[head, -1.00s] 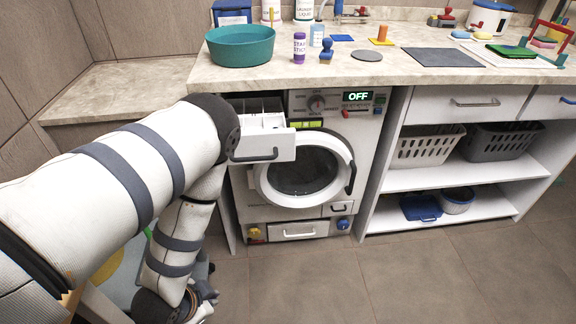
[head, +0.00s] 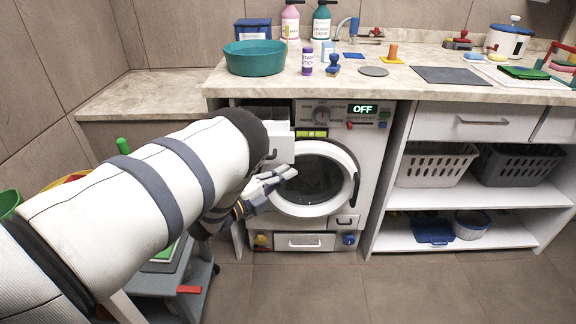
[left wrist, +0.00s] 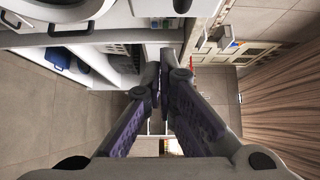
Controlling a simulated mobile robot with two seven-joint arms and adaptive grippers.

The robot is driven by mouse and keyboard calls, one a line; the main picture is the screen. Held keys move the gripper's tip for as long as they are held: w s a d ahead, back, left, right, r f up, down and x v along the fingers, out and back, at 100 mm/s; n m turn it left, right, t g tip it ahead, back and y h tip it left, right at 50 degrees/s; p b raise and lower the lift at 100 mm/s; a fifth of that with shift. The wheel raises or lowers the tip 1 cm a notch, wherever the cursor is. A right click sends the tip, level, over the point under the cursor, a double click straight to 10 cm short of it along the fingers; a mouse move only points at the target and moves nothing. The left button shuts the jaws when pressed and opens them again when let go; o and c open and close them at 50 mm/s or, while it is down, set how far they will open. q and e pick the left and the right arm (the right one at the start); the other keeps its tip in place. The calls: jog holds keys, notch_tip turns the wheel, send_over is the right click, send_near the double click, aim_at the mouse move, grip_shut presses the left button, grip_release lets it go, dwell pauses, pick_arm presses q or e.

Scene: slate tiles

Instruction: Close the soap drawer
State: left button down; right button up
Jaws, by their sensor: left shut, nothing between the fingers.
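The soap drawer (head: 281,134) sticks out of the upper left of the white washing machine (head: 317,115). It is pulled out, and my left arm hides much of its front in the head view. My left gripper (head: 291,171) is shut and empty, just below the drawer and in front of the round door (head: 347,157). I cannot tell whether it touches anything. In the left wrist view the two fingers (left wrist: 160,77) meet at their tips with nothing between them. My right gripper is not in view.
The counter (head: 230,87) above holds a teal basin (head: 254,57), bottles and small items. Right of the washer, shelves hold a light basket (head: 436,167) and a dark basket (head: 516,165). A low grey cart (head: 190,289) stands at lower left. The floor (head: 420,286) in front is clear.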

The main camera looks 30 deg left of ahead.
pick_arm(q)
jog(key=w, duration=0.1)
jog(key=w+a, duration=0.2)
jog(key=w, duration=0.1)
jog(key=shift+b, duration=0.3)
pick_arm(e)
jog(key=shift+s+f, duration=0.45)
